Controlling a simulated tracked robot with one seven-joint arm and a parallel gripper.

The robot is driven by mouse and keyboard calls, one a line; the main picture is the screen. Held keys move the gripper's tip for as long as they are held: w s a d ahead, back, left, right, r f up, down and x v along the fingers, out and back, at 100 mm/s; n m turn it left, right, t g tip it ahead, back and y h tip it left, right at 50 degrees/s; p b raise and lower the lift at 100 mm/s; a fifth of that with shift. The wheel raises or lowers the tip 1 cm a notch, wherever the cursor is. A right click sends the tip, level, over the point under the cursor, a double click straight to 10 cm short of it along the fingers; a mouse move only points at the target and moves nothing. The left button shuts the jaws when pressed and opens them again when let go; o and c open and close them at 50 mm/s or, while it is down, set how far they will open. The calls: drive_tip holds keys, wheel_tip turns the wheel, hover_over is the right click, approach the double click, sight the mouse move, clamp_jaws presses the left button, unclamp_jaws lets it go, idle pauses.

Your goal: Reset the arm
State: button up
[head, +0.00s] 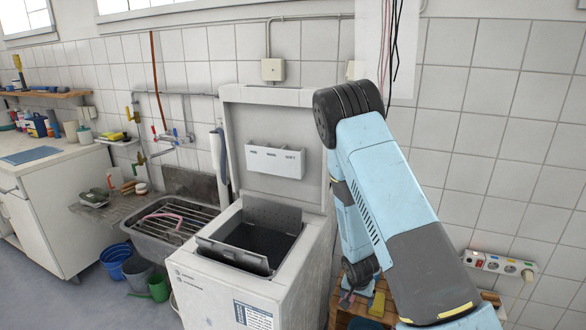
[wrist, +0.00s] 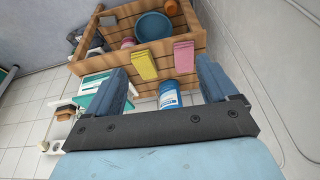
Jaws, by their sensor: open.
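My gripper (wrist: 163,78) is open in the wrist view, with its two blue fingers wide apart. Nothing is held between them. Beyond the fingers stands a wooden crate (wrist: 110,65). In the head view my light-blue arm rises from the lower right, bends at a dark elbow high up, and drops behind its own upper link. My gripper end is low there, right of the washing machine, and mostly hidden.
The open top-loading washing machine (head: 225,290) stands left of my arm. A sink (head: 160,229) and counter (head: 40,168) lie farther left. The crate bears a yellow cloth (wrist: 144,66) and a pink cloth (wrist: 184,55). A blue-white bottle (wrist: 169,94) shows between my fingers.

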drive_tip(key=s+d+r+n+t+y, duration=0.1)
drive_tip(key=s+r, duration=0.1)
drive_tip(key=r, duration=1.3)
drive_tip(key=s+r+n, duration=0.1)
drive_tip(key=s+r, duration=0.1)
drive_tip(key=r, duration=1.4)
drive_tip(key=s+d+r+n+t, duration=0.1)
drive_tip(key=s+r+n, duration=0.2)
drive_tip(key=s+r, duration=1.6)
drive_tip(key=shift+s+d, duration=0.25)
drive_tip(key=shift+s, duration=1.7)
drive_tip(key=shift+r, duration=0.1)
drive_tip(key=shift+c, duration=0.3)
